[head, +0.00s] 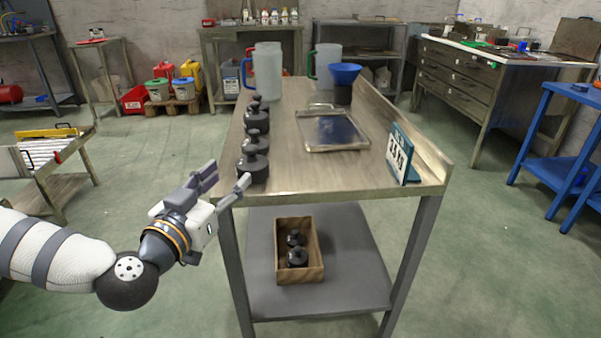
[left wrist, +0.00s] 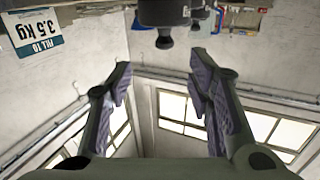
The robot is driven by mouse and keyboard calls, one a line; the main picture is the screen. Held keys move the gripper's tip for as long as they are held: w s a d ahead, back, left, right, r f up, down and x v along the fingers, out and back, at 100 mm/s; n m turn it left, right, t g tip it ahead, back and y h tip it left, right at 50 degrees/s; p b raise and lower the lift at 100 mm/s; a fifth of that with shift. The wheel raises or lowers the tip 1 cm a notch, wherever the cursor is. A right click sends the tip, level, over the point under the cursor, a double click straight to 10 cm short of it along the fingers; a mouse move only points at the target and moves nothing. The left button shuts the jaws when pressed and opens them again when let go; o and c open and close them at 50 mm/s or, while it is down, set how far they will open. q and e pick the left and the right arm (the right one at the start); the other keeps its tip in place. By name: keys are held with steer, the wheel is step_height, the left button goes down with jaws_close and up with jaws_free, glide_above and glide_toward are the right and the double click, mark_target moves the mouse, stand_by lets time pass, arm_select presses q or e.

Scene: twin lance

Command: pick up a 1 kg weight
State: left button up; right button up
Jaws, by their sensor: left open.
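Several black knobbed weights stand in a row along the left edge of the workbench (head: 290,183). The nearest weight (head: 252,166) is at the front left corner. Two smaller black weights, a front one (head: 297,257) and a rear one (head: 294,238), sit in a wooden box (head: 282,276) on the lower shelf. I cannot read a mass on any weight. My left gripper (head: 227,177) is open and empty, just left of the front corner, close to the nearest weight. In the left wrist view, turned upside down, a black weight (left wrist: 164,12) shows beyond the open fingers (left wrist: 160,95). My right gripper is out of view.
A sign (head: 400,153) reading 3.5 kg stands at the bench's right front; it also shows in the left wrist view (left wrist: 33,35). A metal tray (head: 332,130), two jugs (head: 267,72) (head: 327,67) and a blue funnel (head: 344,73) are farther back. The bench's front middle is clear.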

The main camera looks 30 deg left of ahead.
mark_target(248, 152)
arm_select(q)
steer(key=w, duration=0.4)
steer(key=w+a+b, duration=0.1)
steer(key=w, duration=0.2)
steer(key=w+a+b, duration=0.1)
steer(key=w, duration=0.3)
steer(key=shift+w+a+f, duration=0.1)
steer(key=shift+w+f, duration=0.05)
steer(key=shift+w, duration=0.2)
jaws_close()
steer(key=shift+r, duration=0.2)
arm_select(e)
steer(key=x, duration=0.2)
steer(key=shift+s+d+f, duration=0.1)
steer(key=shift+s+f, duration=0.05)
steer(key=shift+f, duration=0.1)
